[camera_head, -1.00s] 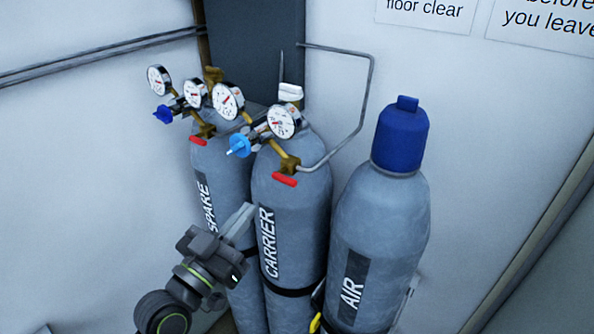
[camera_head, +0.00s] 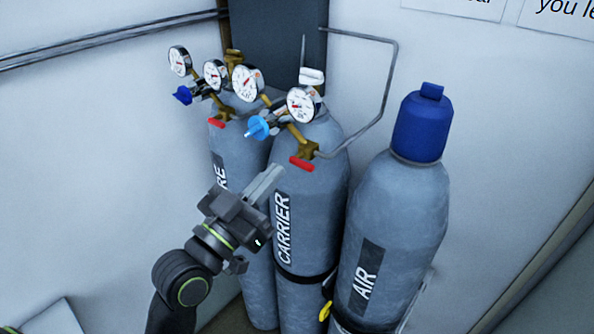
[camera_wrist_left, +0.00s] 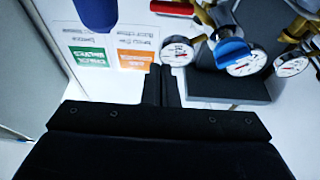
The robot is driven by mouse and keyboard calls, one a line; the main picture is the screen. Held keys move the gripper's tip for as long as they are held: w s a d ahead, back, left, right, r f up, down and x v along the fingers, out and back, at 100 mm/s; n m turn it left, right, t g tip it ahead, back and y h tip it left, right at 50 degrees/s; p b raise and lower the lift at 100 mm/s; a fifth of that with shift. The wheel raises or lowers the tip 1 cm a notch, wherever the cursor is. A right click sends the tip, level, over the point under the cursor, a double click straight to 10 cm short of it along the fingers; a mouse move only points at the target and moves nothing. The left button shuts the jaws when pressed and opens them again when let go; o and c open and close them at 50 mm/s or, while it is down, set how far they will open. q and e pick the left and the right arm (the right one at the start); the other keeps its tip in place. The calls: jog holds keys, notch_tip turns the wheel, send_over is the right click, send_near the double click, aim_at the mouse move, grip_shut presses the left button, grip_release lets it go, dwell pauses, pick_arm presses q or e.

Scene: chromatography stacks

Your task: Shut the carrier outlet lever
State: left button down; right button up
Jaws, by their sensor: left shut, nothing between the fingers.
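The carrier outlet lever (camera_head: 302,164) is a short red handle on the brass outlet fitting at the shoulder of the carrier cylinder (camera_head: 308,210). In the head view it lies crosswise to the pipe run, tilted slightly down to the right. My left gripper (camera_head: 274,174) is shut and empty, in front of the cylinders, below and left of that lever, with a gap in the picture. In the left wrist view its closed fingers (camera_wrist_left: 161,82) point towards the gauges; a red handle (camera_wrist_left: 172,7) shows at the top edge, probably this lever. My right gripper is out of view.
The carrier regulator has a light-blue knob (camera_head: 258,127) and a gauge (camera_head: 302,103) above the lever. The spare cylinder (camera_head: 237,160) has its own red lever (camera_head: 217,123) to the left. The blue-capped air cylinder (camera_head: 400,225) stands right. A bent pipe (camera_head: 383,95) runs behind.

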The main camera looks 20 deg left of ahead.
pick_arm(q)
jog(key=w+b, duration=0.2)
notch_tip(320, 180, up, 3)
send_over(298, 159)
jog(key=s, duration=0.3)
jog(key=f, duration=0.1)
jog(key=d+f, duration=0.1)
jog(key=f, duration=0.1)
jog(key=shift+w+f+b, duration=0.1)
jog(key=shift+b, duration=0.3)
jog(key=shift+a+f, duration=0.1)
jog(key=shift+f, duration=0.6)
